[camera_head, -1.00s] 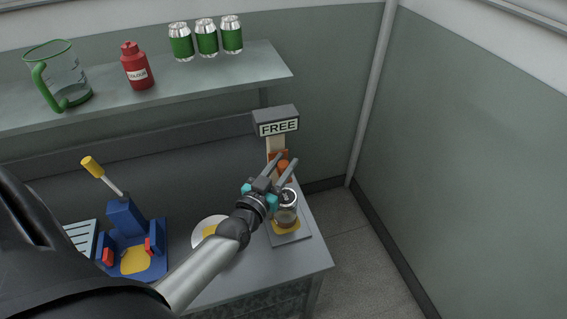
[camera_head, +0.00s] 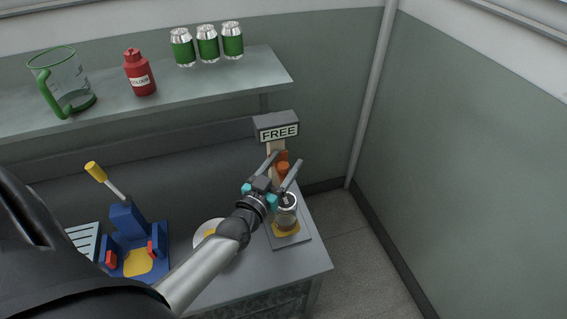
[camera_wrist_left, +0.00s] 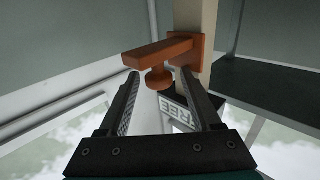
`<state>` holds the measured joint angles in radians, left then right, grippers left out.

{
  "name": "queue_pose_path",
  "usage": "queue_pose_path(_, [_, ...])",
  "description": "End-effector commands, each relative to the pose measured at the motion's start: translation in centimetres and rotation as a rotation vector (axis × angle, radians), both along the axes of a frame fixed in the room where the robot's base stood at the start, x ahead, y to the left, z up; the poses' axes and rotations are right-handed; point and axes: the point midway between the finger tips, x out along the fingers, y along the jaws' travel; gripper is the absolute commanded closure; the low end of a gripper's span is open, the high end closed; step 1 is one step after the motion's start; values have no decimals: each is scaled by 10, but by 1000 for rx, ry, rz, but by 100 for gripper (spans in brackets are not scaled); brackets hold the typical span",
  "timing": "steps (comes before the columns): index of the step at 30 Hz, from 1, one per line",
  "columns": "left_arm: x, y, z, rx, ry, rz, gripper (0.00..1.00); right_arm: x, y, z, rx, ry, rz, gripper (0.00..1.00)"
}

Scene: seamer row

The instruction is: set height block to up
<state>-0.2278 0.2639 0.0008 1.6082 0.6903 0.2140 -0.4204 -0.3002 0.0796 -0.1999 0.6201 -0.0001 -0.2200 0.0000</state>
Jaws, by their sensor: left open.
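The height block (camera_head: 284,168) is an orange piece on the pale post (camera_head: 276,147) under a grey head with a "FREE" sign (camera_head: 278,132). In the left wrist view the block (camera_wrist_left: 160,54) shows as an orange arm with a round knob, joined to a square plate on the post. My left gripper (camera_head: 287,158) is open, with its fingers pointing at the block. In the wrist view the knob lies just beyond and between the fingertips (camera_wrist_left: 160,80), apart from both. The fingers partly cover the block in the head view. My right gripper is not in view.
A glass jar (camera_head: 286,212) stands on the base below the post, close under my left gripper. A white dish (camera_head: 203,231) and a blue device with a yellow-handled lever (camera_head: 123,222) are to the left. The shelf (camera_head: 190,90) behind holds a jug, red bottle and cans.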

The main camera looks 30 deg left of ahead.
Motion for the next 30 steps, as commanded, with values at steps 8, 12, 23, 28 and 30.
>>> queue_pose_path(8, [-11, -1, -2, -1, 4, -1, 35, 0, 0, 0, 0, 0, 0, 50])
queue_pose_path(12, [-32, -3, -2, -1, 6, -1, 35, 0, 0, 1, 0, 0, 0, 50])
queue_pose_path(23, [-96, -8, -2, 0, 5, 0, 35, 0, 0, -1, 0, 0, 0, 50])
queue_pose_path(28, [-124, -10, -2, 0, 4, 0, 35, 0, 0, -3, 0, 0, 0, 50])
queue_pose_path(30, [-133, -11, -2, 0, 3, 0, 35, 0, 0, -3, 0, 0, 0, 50])
